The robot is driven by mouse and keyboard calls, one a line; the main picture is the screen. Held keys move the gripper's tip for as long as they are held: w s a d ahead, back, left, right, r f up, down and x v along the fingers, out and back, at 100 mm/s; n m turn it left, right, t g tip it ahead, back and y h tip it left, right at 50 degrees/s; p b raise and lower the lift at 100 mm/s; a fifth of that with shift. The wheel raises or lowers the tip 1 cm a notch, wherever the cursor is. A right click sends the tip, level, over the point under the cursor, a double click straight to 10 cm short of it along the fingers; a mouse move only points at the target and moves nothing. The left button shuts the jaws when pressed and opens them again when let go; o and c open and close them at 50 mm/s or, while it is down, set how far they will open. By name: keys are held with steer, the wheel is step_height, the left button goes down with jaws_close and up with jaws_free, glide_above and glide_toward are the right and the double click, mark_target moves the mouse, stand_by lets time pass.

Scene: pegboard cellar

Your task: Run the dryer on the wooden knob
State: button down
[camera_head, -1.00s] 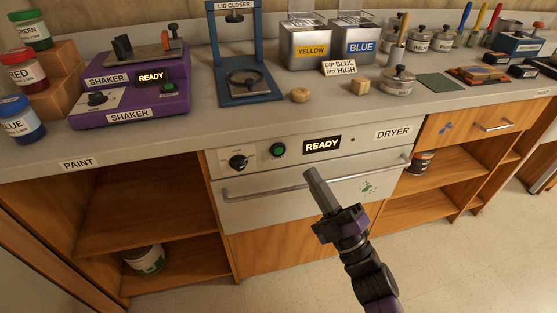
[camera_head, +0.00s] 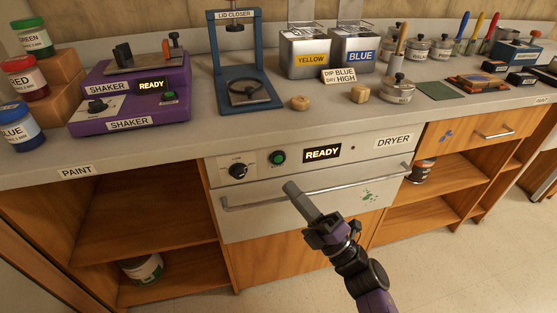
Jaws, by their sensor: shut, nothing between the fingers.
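The wooden knob (camera_head: 300,103) is a small round tan piece on the counter, right of the blue lid closer. A second, blockier wooden piece (camera_head: 360,94) lies to its right; I cannot tell which one is meant. The dryer (camera_head: 393,141) is built in under the counter. Its display (camera_head: 322,153) reads READY. It has a black dial (camera_head: 238,171), a green button (camera_head: 277,157) and a shut drawer with a long bar handle (camera_head: 262,197). My gripper (camera_head: 290,187) is shut and empty, in front of the drawer near the handle. Whether it touches the handle is unclear.
A card (camera_head: 339,76) reads DIP BLUE, DRY HIGH. YELLOW (camera_head: 312,58) and BLUE (camera_head: 360,56) tanks stand behind it. A purple shaker (camera_head: 130,124) and paint jars (camera_head: 18,128) are at left. Open shelves flank the dryer. The floor in front is clear.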

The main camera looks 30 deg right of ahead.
steer(key=shift+w+d+b, duration=0.3)
steer(key=shift+w+d, duration=0.05)
steer(key=shift+w, duration=0.7)
steer(key=shift+w+d+b, duration=0.3)
steer(key=shift+w+d, duration=0.05)
steer(key=shift+w, duration=0.75)
steer(key=shift+w+d+b, duration=0.3)
steer(key=shift+w+d, duration=0.05)
steer(key=shift+w, duration=0.7)
steer(key=shift+w, duration=0.1)
steer(key=shift+w+d, duration=0.15)
steer(key=shift+w, duration=0.15)
steer(key=shift+w+d+b, duration=0.15)
steer(key=shift+w+b, duration=0.25)
steer(key=shift+b, duration=0.05)
steer(key=shift+s, duration=0.1)
stand_by(0.4)
steer(key=shift+s+a+p, duration=0.3)
steer(key=shift+s, duration=0.45)
steer(key=shift+s+a+p, duration=0.2)
steer(key=shift+s+a, duration=0.05)
steer(key=shift+s, duration=0.55)
steer(key=shift+s+a+p, duration=0.2)
steer(key=shift+s+a, duration=0.05)
steer(key=shift+s, duration=0.55)
steer(key=shift+s+a+p, duration=0.2)
steer(key=shift+s+a, duration=0.05)
steer(key=shift+s, duration=0.55)
